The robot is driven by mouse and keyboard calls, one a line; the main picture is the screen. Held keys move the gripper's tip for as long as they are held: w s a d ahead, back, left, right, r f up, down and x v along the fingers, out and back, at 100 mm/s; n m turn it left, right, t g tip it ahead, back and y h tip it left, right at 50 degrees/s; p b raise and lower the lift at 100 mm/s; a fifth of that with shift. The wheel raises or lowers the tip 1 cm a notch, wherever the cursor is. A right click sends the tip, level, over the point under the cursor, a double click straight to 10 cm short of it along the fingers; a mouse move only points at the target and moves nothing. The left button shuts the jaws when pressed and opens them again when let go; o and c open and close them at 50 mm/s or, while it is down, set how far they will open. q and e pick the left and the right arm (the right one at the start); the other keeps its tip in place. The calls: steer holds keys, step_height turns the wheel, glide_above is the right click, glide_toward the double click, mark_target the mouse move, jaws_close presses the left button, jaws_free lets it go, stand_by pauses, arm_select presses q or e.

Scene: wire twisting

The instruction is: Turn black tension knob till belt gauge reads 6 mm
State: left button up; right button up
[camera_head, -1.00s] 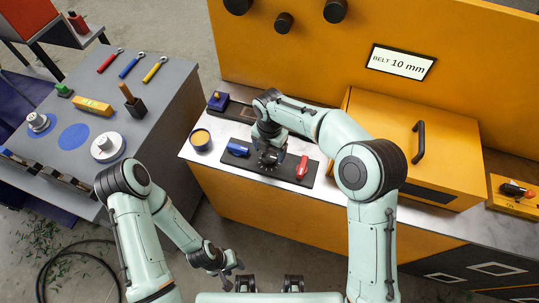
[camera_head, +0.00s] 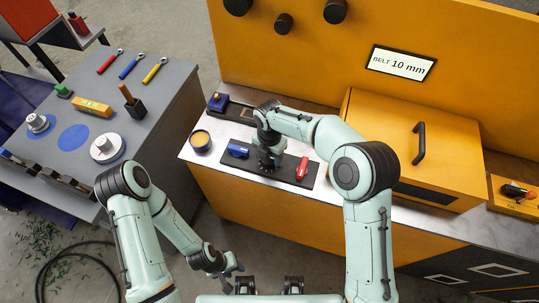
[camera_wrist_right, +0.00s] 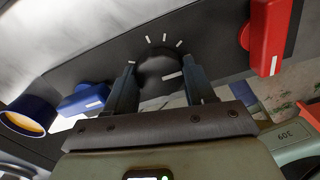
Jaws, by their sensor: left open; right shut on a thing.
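The black tension knob (camera_wrist_right: 160,66) sits on a dark panel (camera_wrist_right: 215,50), with white tick marks above it and a white pointer line towards the right. In the wrist view, my right gripper (camera_wrist_right: 162,88) has one finger on each side of the knob and is shut on it. In the head view, my right gripper (camera_head: 268,160) points down at the panel and hides the knob. The belt gauge (camera_head: 401,63) on the orange back wall reads 10 mm. My left gripper (camera_head: 232,271) is open and empty, low in front of the bench.
A blue handle (camera_head: 237,150) and a red handle (camera_head: 302,168) flank the knob closely. A blue-rimmed yellow cup (camera_head: 200,140) stands left of the panel. An orange box with a black handle (camera_head: 419,141) is at right. A grey table (camera_head: 160,85) with tools is at left.

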arm_select(q)
steer(key=shift+r, duration=0.15)
arm_select(e)
steer(key=m+p, duration=0.1)
steer(key=m, duration=0.4)
steer(key=shift+r, duration=0.1)
steer(key=m, duration=1.1)
steer(key=shift+m, duration=0.4)
arm_select(q)
steer(key=shift+w+r, duration=0.35)
steer(key=shift+r, duration=0.05)
arm_select(e)
steer(key=m, duration=0.6)
steer(key=shift+m, duration=0.4)
steer(key=o, duration=1)
steer(key=shift+o, duration=0.2)
